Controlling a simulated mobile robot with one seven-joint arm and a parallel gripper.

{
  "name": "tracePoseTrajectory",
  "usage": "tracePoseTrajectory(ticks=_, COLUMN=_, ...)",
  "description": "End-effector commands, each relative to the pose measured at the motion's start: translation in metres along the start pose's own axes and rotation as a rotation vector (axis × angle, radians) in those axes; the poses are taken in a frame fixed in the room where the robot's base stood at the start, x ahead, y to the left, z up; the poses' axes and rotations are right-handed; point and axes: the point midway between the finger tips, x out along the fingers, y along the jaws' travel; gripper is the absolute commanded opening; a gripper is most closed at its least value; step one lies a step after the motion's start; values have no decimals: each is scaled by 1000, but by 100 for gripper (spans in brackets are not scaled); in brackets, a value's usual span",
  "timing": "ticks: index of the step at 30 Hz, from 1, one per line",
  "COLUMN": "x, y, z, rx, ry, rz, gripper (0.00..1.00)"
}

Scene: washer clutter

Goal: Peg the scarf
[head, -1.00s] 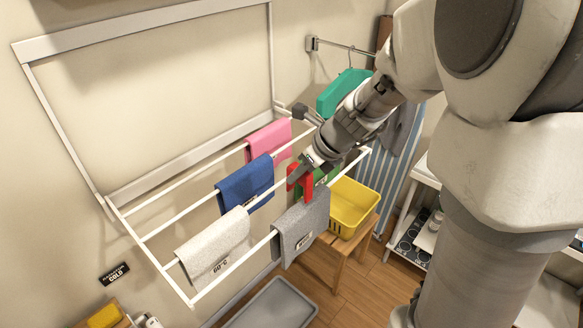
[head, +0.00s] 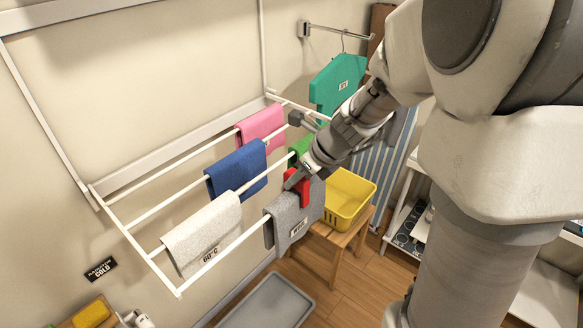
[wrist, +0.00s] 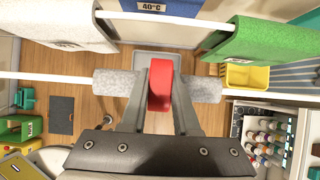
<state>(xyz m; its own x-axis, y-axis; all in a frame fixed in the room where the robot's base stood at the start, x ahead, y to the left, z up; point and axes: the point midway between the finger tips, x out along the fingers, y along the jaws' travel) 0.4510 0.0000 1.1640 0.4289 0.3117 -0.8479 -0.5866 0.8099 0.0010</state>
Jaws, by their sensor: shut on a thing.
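A grey cloth (head: 287,222) with a label, likely the scarf, hangs folded over the front rod of the white drying rack (head: 226,252). My gripper (head: 299,178) is shut on a red peg (head: 303,190) at the top of this cloth. In the wrist view the peg (wrist: 160,85) stands between my fingers (wrist: 160,110), over the middle of the grey cloth (wrist: 115,82), which shows on both sides of it. The peg overlaps the cloth's top edge in the head view. I cannot tell whether its jaws are around cloth and rod.
White (head: 203,240), blue (head: 238,172), pink (head: 262,127) and green (head: 298,148) cloths hang on the other rods. A yellow basket (head: 348,199) stands on a wooden stool behind the grey cloth. A teal garment (head: 337,86) hangs at the back. A grey tray (head: 268,302) lies on the floor.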

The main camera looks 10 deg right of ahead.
Motion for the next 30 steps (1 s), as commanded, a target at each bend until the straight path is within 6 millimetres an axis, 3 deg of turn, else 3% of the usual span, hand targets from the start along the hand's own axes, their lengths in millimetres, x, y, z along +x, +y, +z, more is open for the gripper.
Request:
tracePoseTrajectory(ticks=14, x=8, y=1, z=-7, rx=1, ry=7, rz=4, gripper=0)
tracePoseTrajectory(ticks=15, x=8, y=1, z=-8, rx=1, ry=8, rz=5, gripper=31)
tracePoseTrajectory(ticks=21, x=8, y=1, z=-8, rx=1, ry=9, rz=6, gripper=64)
tracePoseTrajectory(ticks=26, x=8, y=1, z=-8, rx=1, ry=9, rz=5, gripper=64)
tracePoseTrajectory(ticks=27, x=7, y=1, z=-8, rx=2, ry=9, rz=5, gripper=50)
tracePoseTrajectory(ticks=30, x=7, y=1, z=-8, rx=2, ry=9, rz=5, gripper=62)
